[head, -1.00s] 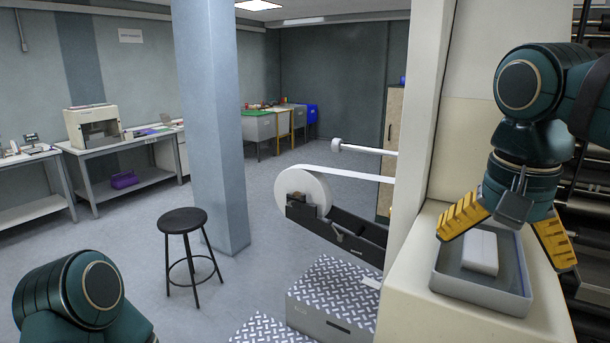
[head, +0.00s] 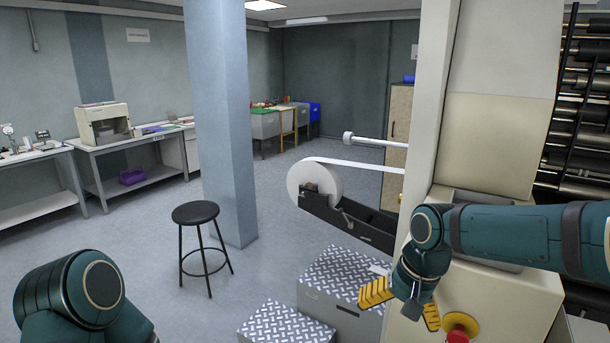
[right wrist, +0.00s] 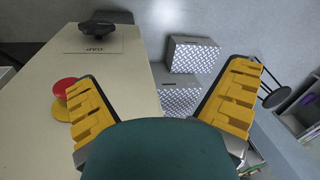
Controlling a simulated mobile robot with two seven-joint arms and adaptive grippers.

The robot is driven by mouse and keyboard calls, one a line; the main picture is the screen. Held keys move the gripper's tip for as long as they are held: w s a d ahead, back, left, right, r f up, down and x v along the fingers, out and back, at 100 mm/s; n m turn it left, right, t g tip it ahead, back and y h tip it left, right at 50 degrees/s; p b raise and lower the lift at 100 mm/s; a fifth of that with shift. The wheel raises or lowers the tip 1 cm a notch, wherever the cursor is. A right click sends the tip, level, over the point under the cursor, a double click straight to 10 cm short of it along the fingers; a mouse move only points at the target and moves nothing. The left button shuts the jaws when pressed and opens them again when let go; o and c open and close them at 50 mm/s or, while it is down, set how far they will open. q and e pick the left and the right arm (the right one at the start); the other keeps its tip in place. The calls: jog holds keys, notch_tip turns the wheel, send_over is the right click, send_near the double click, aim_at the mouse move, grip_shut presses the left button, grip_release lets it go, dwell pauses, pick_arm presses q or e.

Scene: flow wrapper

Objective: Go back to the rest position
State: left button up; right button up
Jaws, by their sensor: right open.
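My right gripper (head: 400,305) hangs low in front of the cream machine (head: 490,150) at the right of the head view. Its yellow fingers are spread with nothing between them. The right wrist view shows the same open fingers (right wrist: 165,105), with the machine's cream panel on the left and floor and steps beyond. A grey tray (head: 475,266) on the machine's ledge is mostly hidden behind my right arm. My left arm shows at the lower left of the head view; its gripper is out of the picture.
A red stop button (head: 458,335) on the machine is close to the right gripper; it also shows in the right wrist view (right wrist: 64,86). Checker-plate steps (head: 340,275) stand below. A white film roll (head: 318,183), a black stool (head: 196,213) and a pillar (head: 225,130) lie farther left.

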jog(key=s+a+f+n+y, duration=0.1)
jog(key=s+a+f, duration=0.15)
jog(key=f, duration=0.85)
jog(key=s+a+f+y, duration=0.1)
jog(key=a+f, duration=0.2)
jog(key=f, duration=0.8)
jog(key=s+f+t, duration=0.1)
jog(key=s+f, duration=0.8)
jog(key=f, duration=0.3)
jog(key=shift+s+a+f+b, duration=0.15)
jog(key=shift+a+f+b, duration=0.15)
jog(key=shift+a, duration=0.1)
